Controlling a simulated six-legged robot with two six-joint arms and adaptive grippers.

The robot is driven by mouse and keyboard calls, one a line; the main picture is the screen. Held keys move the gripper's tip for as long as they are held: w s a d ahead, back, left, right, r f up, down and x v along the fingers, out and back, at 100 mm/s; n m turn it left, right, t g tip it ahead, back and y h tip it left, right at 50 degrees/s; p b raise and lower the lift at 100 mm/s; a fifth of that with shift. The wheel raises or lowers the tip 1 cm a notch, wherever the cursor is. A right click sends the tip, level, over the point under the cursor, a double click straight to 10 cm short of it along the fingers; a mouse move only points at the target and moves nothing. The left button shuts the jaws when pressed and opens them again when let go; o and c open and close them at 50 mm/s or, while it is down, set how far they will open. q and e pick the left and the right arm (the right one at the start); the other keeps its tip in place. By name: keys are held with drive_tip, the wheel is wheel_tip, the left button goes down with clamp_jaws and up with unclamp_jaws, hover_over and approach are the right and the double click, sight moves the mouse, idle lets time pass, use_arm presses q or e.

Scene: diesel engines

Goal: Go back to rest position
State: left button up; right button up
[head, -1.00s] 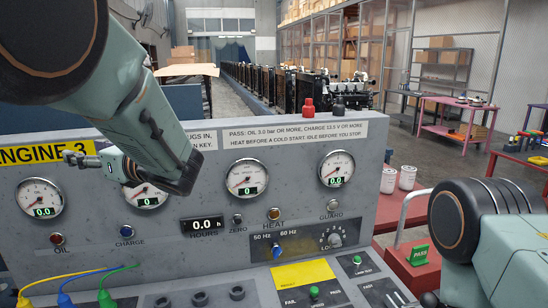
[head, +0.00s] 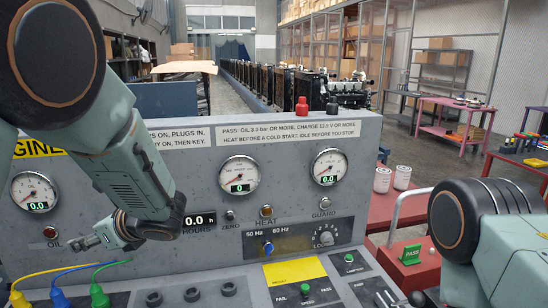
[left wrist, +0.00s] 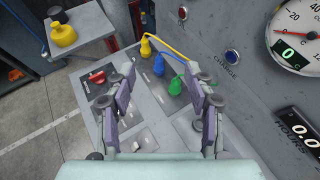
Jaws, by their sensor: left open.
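My left forearm hides part of the panel's label and a gauge. My right arm (head: 490,230) is folded at the lower right; its gripper does not show clearly.
The console's gauges (head: 239,175), selector switches and buttons are close to my left arm. A red cart (head: 410,270) with a green PASS block (head: 411,254) and white canisters (head: 383,180) stands to the right.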

use_arm(q)
drive_tip(key=s+d+f+n+g+h, duration=0.35)
drive_tip(key=s+d+f+h, duration=0.2)
drive_tip(key=s+f, duration=0.7)
drive_tip(key=s+d+f+n+g+h, duration=0.3)
drive_tip(key=s+d+f+n+h, duration=0.3)
drive_tip(key=s+f, duration=0.65)
drive_tip(key=s+d+f+n+t, duration=0.3)
drive_tip(key=s+f+n, duration=0.3)
drive_tip(key=s+n, duration=0.65)
wheel_tip(320, 180, down, 34)
drive_tip(key=w+b, duration=0.1)
drive_tip(key=b, duration=3.3)
drive_tip(key=shift+f+h, duration=0.2)
drive_tip(key=shift+h, duration=0.15)
use_arm(e)
wheel_tip(320, 180, down, 34)
drive_tip(key=shift+d, duration=0.15)
use_arm(q)
drive_tip(key=shift+g, duration=0.25)
